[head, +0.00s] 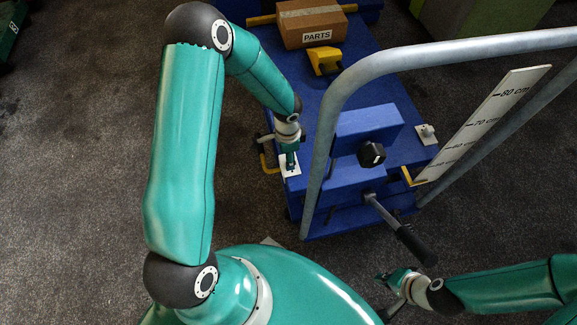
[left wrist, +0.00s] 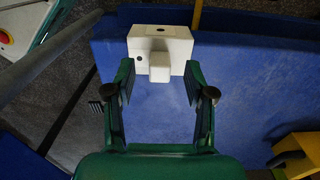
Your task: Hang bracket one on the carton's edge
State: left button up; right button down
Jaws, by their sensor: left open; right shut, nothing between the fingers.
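The carton (head: 312,22), brown and marked PARTS, sits at the far end of the blue trolley (head: 290,75). No bracket is labelled, so I cannot tell which part is bracket one. A white block with a raised stub (left wrist: 160,50) lies at the trolley's near left corner; it shows partly in the head view (head: 291,168). My left gripper (left wrist: 160,82) is open over it, one finger on each side of the stub; contact is unclear. It also shows in the head view (head: 290,163). My right gripper (head: 390,279) is shut and empty, low at the front right.
A second white block (head: 427,134) lies at the trolley's right edge. A yellow block with a dark knob (head: 325,60) stands before the carton. A grey tube handle (head: 340,90), a measuring board (head: 490,115) and a black-gripped lever (head: 415,243) rise at the near right.

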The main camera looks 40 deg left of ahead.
pick_arm(q)
notch_tip(320, 180, down, 3)
jog(key=shift+r, duration=0.15)
grip_shut()
jog(key=shift+r, duration=0.1)
jog(key=shift+r, duration=0.1)
notch_tip(320, 180, up, 20)
jog(key=p, duration=0.5)
jog(key=shift+p, duration=0.3)
